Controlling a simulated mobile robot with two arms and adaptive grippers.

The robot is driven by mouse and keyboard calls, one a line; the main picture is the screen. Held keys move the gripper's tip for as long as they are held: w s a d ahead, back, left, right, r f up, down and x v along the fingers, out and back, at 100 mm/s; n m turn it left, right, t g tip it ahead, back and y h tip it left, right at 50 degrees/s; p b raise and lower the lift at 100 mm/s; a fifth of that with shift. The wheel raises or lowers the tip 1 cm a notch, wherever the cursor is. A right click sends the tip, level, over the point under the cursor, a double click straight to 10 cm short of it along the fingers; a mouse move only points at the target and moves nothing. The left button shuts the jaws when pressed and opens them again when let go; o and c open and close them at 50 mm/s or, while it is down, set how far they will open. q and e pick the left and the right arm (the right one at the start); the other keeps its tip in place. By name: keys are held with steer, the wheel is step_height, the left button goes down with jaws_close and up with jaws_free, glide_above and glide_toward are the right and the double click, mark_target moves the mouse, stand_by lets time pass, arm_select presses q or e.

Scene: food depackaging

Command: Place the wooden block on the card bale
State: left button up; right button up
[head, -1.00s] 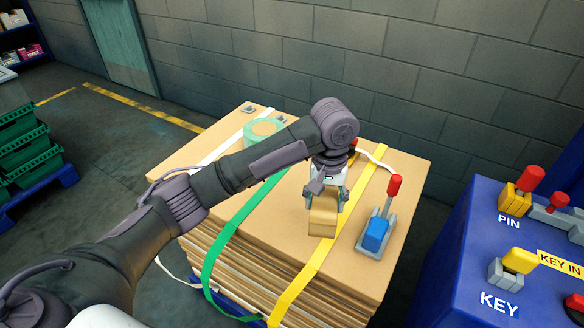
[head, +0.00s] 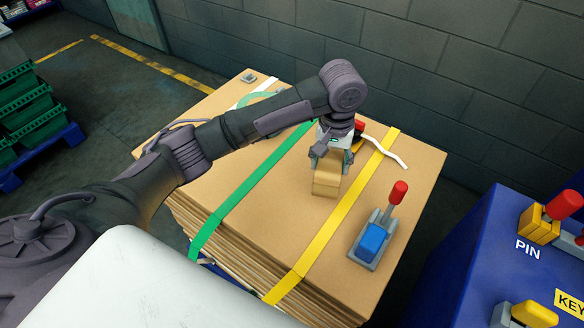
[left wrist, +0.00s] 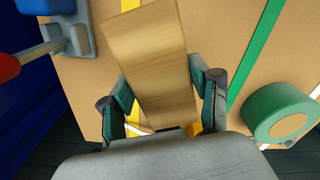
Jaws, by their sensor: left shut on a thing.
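The wooden block (head: 326,180) is a light tan rectangular piece. My left gripper (head: 330,160) is shut on it over the top of the card bale (head: 250,215). In the left wrist view the block (left wrist: 158,62) sits between the two fingers of the gripper (left wrist: 160,98), tilted slightly. The bale is a stack of brown card with a green strap (head: 250,185) and a yellow strap (head: 335,222) across it. The block is close to the yellow strap's left side. I cannot tell whether its underside touches the card. My right gripper is not in view.
A blue and grey tool with a red handle (head: 375,235) stands on the bale's right part. A green tape roll (left wrist: 282,112) lies on the bale, partly hidden by my arm in the head view. A blue cabinet (head: 455,265) stands at the right. Green crates (head: 35,125) are at the left.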

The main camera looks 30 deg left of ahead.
arm_select(q)
steer(key=s+a+f, duration=0.2)
steer(key=s+a+f+p, duration=0.1)
steer(key=s+a, duration=0.1)
steer(key=a, duration=0.1)
steer(key=s+a+f+p, duration=0.1)
steer(key=a+f, duration=0.1)
steer(key=shift+s+a+f, duration=0.35)
steer(key=shift+s+a, duration=0.05)
step_height(320, 180, down, 4)
steer(key=shift+r+p, duration=0.2)
steer(key=shift+p, duration=0.35)
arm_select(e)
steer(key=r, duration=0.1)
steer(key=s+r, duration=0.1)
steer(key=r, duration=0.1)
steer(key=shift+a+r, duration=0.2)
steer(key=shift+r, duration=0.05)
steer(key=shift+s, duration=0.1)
arm_select(q)
steer(key=o, duration=1.3)
steer(key=shift+f, duration=0.1)
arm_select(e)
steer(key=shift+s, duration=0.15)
